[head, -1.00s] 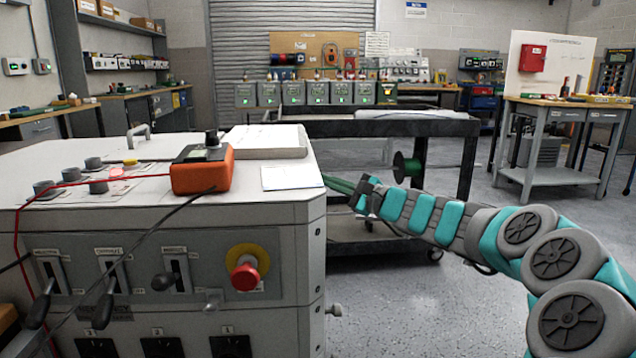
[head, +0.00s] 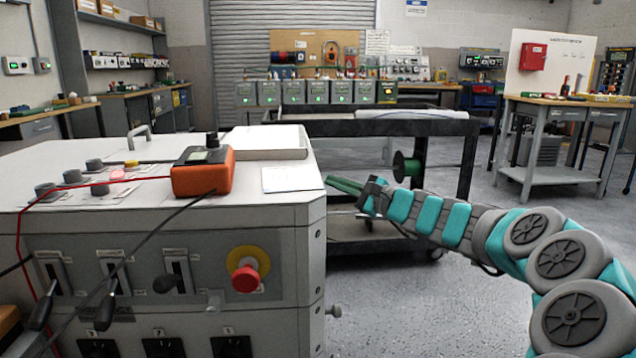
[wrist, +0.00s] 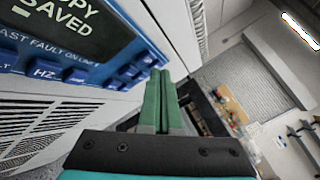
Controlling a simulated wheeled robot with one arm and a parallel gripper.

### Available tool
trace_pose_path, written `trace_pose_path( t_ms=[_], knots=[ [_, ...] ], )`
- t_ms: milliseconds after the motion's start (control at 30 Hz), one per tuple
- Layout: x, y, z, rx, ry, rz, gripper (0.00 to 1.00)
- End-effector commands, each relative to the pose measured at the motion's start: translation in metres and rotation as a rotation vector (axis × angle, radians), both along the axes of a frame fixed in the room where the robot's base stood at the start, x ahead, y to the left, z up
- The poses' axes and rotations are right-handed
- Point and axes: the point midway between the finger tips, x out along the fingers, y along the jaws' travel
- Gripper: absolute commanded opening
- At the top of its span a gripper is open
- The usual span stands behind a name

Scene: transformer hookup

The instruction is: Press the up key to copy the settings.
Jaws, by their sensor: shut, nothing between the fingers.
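A blue keypad panel (wrist: 95,45) fills the upper left of the wrist view, tilted in the picture. Its dark display (wrist: 80,22) is cut off by the frame and reads "...PY SAVED". I cannot tell which key is the up key. My gripper (wrist: 160,72) is shut and empty, its green fingers beside the right end of the key row. I cannot tell whether they touch the panel. In the head view my gripper (head: 343,186) shows behind the white cabinet's right edge; the keypad is not visible there.
The white cabinet (head: 280,215) with an orange meter (head: 203,172), levers and a red emergency button (head: 245,278) stands at left. A dark cart (head: 400,127) is behind my gripper. A workbench (head: 560,107) stands at right; the floor between is clear.

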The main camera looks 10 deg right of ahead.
Motion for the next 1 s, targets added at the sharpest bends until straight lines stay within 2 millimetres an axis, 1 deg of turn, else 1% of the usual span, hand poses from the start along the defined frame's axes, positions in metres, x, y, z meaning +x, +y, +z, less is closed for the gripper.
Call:
trace_pose_path(
  t_ms=[167,300,600,1000],
  knots=[
    [0.001,-0.01,0.002,0.001,0.001,-0.001,0.0],
    [0.001,-0.024,0.002,0.001,0.001,-0.004,0.0],
    [0.0,-0.047,0.002,0.0,0.001,-0.001,0.0],
    [0.0,-0.05,0.0,0.0,0.0,0.0,0.0]
  ],
)
